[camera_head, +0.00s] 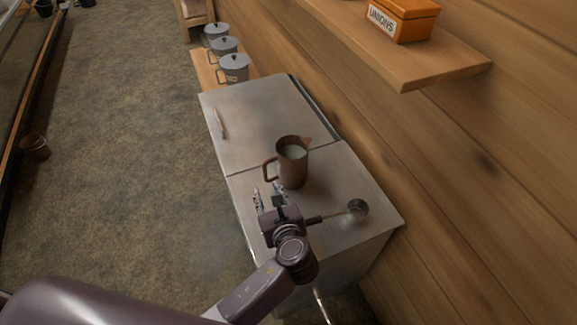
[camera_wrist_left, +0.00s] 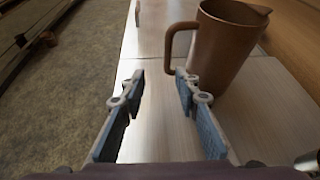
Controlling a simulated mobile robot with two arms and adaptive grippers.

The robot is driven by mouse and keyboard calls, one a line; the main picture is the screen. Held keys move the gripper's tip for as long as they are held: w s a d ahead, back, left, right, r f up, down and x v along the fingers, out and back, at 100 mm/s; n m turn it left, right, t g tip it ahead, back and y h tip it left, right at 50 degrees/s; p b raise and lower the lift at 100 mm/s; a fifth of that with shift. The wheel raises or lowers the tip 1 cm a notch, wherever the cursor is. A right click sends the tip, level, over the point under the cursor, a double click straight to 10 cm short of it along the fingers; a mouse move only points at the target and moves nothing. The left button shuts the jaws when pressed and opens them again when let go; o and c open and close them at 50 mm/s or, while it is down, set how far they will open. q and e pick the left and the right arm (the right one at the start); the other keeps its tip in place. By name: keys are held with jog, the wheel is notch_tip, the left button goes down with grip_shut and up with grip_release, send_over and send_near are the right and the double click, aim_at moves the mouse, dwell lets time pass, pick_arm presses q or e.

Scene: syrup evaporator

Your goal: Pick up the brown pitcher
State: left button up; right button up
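The brown pitcher (camera_head: 293,166) stands upright on the metal counter (camera_head: 345,190) near its middle seam, with pale liquid inside. Its handle points left and its spout right. My left gripper (camera_head: 268,192) is open and empty above the counter, on the near side of the pitcher and a little left of its body. In the left wrist view the pitcher (camera_wrist_left: 226,45) is ahead and to the right, its handle just beyond the right finger. The fingers (camera_wrist_left: 158,85) are apart, with no clear contact with the pitcher. My right gripper is not in view.
A metal ladle (camera_head: 357,207) lies on the counter right of my gripper. Several grey lidded pots (camera_head: 233,68) stand at the far end. A wooden shelf (camera_head: 425,70) with an orange box (camera_head: 402,20) juts from the right wall. The floor at left is mostly clear.

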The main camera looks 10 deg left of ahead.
aim_at(266, 175)
pick_arm(q)
jog(key=shift+w+r+m, duration=0.15)
jog(key=shift+w+m, duration=0.45)
jog(key=shift+w, duration=0.1)
jog(key=x, duration=0.3)
jog(key=p+x, duration=0.1)
jog(key=x, duration=0.3)
jog(key=shift+w+d+r, duration=0.2)
jog(key=shift+r, duration=0.05)
jog(key=shift+c, duration=0.6)
grip_shut()
jog(key=shift+r, duration=0.2)
